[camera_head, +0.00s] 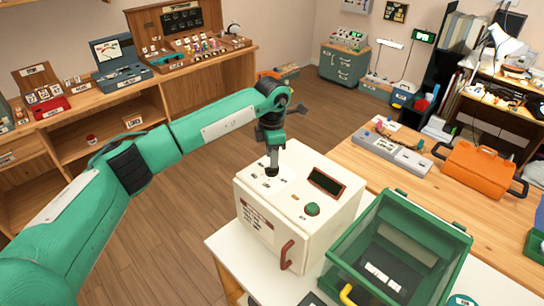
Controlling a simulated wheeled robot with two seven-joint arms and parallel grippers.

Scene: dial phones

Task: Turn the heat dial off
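A white box-shaped appliance (270,205) with a red handle stands on the white table. Its top carries a dark display window (327,181) with a red frame and a round green knob (312,209). My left gripper (272,168) points straight down at the back left of the appliance's top. Its tips are at or just above a small dark spot there, which may be a dial. The tips are too small to show whether they hold it. I cannot tell which control is the heat dial. My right gripper is not in view.
An orange toolbox (484,168) and a grey device (388,153) sit on the wooden table behind. Wooden shelves (112,88) line the back left. The floor between is clear.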

